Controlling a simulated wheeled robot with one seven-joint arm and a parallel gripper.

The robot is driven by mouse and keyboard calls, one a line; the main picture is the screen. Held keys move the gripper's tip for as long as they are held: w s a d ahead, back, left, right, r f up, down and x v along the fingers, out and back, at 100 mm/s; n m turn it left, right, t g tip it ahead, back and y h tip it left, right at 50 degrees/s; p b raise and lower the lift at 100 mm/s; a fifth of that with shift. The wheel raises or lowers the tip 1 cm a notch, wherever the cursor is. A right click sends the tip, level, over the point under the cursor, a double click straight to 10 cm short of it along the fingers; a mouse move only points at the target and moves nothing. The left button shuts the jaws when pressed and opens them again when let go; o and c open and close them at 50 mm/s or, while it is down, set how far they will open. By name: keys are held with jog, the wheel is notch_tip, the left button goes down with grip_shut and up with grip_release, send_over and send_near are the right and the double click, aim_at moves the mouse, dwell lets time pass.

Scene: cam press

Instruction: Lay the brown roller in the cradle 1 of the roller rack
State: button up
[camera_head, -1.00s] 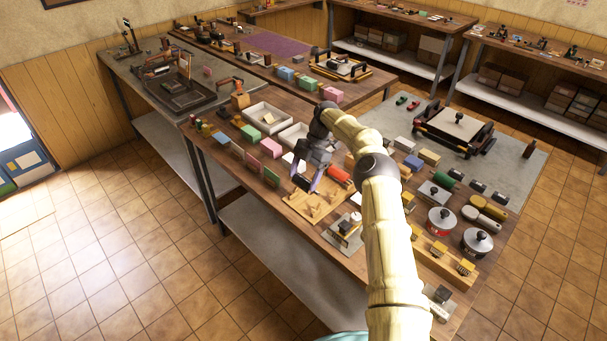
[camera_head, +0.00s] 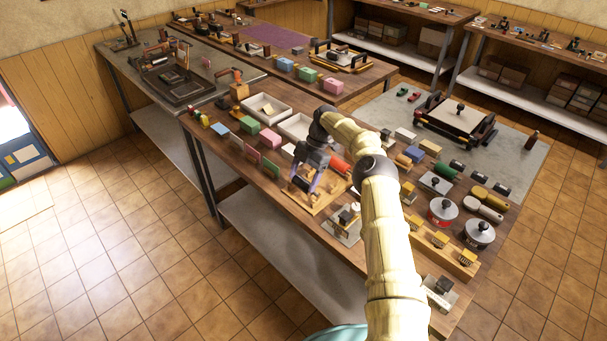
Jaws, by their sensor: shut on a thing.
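My gripper (camera_head: 304,187) is at the roller rack (camera_head: 328,199), a light wooden stand with upright posts near the front edge of the middle workbench. Its fingers point down and are shut on a small dark piece, which I take to be the brown roller (camera_head: 300,184). The roller is low over the left part of the rack and partly hidden by the fingers. I cannot tell whether it touches a cradle. Cradle 1 cannot be made out behind the gripper.
Pink and green blocks (camera_head: 269,168) stand to the left. Pots (camera_head: 443,210) and more rollers crowd the bench's right side.

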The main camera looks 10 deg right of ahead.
jog(key=shift+f+b, duration=0.9)
jog(key=shift+f, duration=0.3)
jog(key=o, duration=1.2)
jog(key=shift+o, duration=0.2)
jog(key=p+v, duration=0.3)
jog(key=v, duration=0.4)
jog(key=shift+d+r, duration=0.15)
jog(key=shift+r, duration=0.05)
jog(key=shift+w, duration=0.1)
